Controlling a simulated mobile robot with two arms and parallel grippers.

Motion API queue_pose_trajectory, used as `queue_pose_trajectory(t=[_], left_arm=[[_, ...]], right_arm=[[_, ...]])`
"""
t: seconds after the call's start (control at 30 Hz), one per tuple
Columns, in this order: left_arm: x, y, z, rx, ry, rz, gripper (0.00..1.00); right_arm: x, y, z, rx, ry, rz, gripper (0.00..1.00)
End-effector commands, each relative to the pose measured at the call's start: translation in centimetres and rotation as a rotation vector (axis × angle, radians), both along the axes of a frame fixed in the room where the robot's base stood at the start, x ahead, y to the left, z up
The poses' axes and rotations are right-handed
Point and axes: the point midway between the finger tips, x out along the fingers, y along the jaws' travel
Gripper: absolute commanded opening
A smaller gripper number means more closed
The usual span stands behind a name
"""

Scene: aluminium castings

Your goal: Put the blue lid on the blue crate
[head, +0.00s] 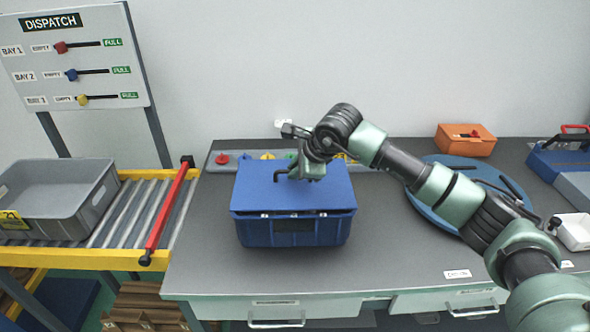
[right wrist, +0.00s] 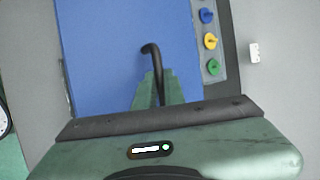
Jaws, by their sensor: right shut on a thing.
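The blue lid (head: 255,190) lies over the top of the blue crate (head: 293,233) on the grey bench. Bits of pale contents show in a narrow gap between the lid's front edge and the crate's rim; I cannot tell if the lid touches the crate elsewhere. My right gripper (head: 291,174) is above the lid, shut on its dark bent handle. In the right wrist view the gripper (right wrist: 157,90) has the handle between its fingers, and the blue lid (right wrist: 105,55) fills the area beyond. My left gripper is not in view.
A rail with coloured knobs (head: 222,158) runs behind the crate. A blue round plate (head: 420,205) lies under my right arm, with an orange box (head: 466,140) behind. A grey tote (head: 55,195) sits on the roller conveyor (head: 140,205) at left. The bench front is clear.

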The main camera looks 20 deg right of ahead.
Motion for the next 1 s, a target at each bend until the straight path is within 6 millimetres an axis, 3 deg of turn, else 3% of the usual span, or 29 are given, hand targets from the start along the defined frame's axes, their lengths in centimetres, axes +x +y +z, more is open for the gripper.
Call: queue_pose_trajectory(t=[0.7,0.73,0.8,1.0], left_arm=[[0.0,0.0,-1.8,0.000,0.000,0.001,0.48],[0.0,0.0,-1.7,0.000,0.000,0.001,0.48],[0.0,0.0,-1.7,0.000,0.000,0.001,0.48],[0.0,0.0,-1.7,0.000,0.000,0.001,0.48]], right_arm=[[0.0,0.0,-1.9,0.001,-0.001,0.000,0.00],[0.0,0.0,-1.7,0.001,-0.002,0.000,0.18],[0.0,0.0,-1.7,0.000,-0.001,0.000,0.36],[0.0,0.0,-1.7,0.000,-0.001,0.000,0.36]])
